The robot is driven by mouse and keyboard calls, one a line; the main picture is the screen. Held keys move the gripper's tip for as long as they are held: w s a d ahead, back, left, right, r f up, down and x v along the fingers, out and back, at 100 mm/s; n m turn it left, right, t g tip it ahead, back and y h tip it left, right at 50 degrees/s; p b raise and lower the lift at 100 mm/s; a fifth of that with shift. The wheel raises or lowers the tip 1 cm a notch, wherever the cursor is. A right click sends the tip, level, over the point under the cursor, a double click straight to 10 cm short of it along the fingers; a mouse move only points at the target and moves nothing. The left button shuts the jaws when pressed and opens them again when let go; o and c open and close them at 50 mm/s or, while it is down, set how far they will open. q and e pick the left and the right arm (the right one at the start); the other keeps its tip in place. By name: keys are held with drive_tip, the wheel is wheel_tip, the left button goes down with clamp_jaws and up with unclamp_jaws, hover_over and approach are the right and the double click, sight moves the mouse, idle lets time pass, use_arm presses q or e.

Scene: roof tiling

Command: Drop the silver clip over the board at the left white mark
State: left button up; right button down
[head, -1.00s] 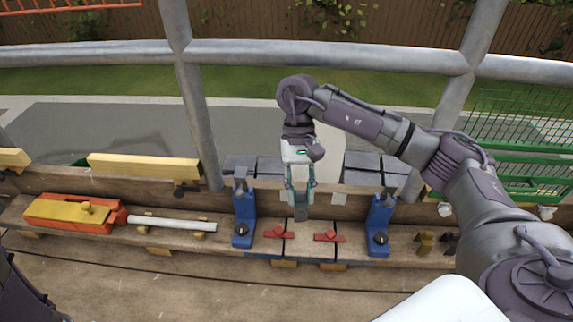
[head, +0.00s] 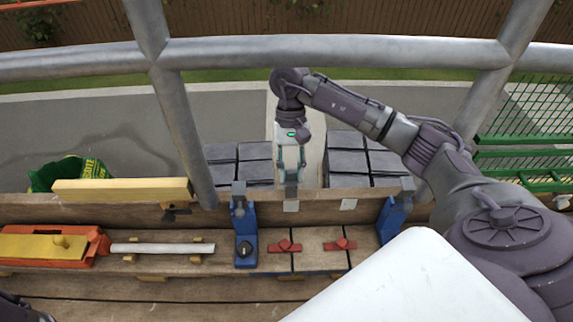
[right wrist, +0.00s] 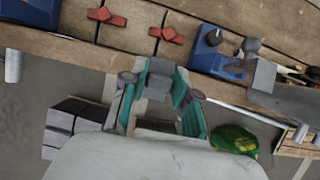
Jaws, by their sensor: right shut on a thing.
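My right gripper (head: 290,172) is shut on the silver clip (head: 291,191), a small grey piece at its fingertips. The clip is at the top edge of the upright wooden board (head: 320,210), just above the left white mark (head: 291,206). I cannot tell whether it touches the board. A second white mark (head: 349,204) is further right on the board. In the right wrist view the clip (right wrist: 157,76) sits between the teal fingers of the gripper (right wrist: 157,92), across the board (right wrist: 70,45). My left gripper is out of view.
Blue clamps (head: 245,235) and (head: 393,218) flank red clips (head: 285,246) on the bench. An orange box (head: 45,258) and a white rod (head: 160,249) lie left. Dark tile stacks (head: 350,160) stand behind the board. A metal railing (head: 330,52) crosses above.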

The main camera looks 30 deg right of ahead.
drive_tip(key=shift+s+f+b, duration=0.1)
drive_tip(key=shift+f+b, duration=0.2)
drive_tip(key=shift+f, duration=0.3)
drive_tip(key=shift+f+b, duration=1.85)
drive_tip(key=shift+f, duration=0.4)
drive_tip(key=c, duration=0.8)
unclamp_jaws()
drive_tip(key=shift+r, duration=0.1)
drive_tip(key=v, duration=1.1)
drive_tip(key=shift+d+r, duration=0.1)
drive_tip(key=shift+r, duration=0.25)
